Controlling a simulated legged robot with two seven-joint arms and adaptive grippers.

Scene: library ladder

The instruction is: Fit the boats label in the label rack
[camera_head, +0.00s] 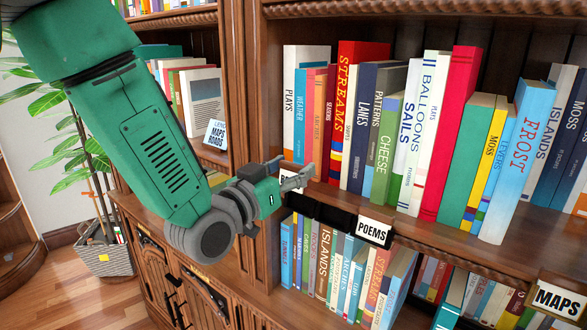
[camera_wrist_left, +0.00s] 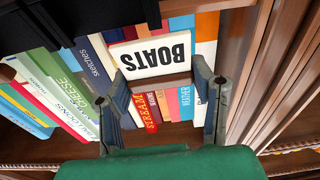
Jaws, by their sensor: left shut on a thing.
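The boats label (camera_wrist_left: 153,57) is a white card with black letters, upside down in the left wrist view. My left gripper (camera_wrist_left: 158,80) is shut on it, with one finger at each end. In the head view my left gripper (camera_head: 300,179) is at the left part of the shelf edge, and it hides most of the label. The label rack (camera_head: 334,212) is a black strip along the shelf edge, just below and right of the gripper. A white POEMS label (camera_head: 373,231) is at its right part. I cannot tell whether the boats label touches the rack. My right gripper is not in view.
Upright books (camera_head: 408,130) fill the shelf behind the rack, and more books (camera_head: 325,262) stand below. A MAPS label (camera_head: 558,299) is at lower right. A wooden upright (camera_head: 247,90) stands left of the rack. A potted plant (camera_head: 104,257) is at far left.

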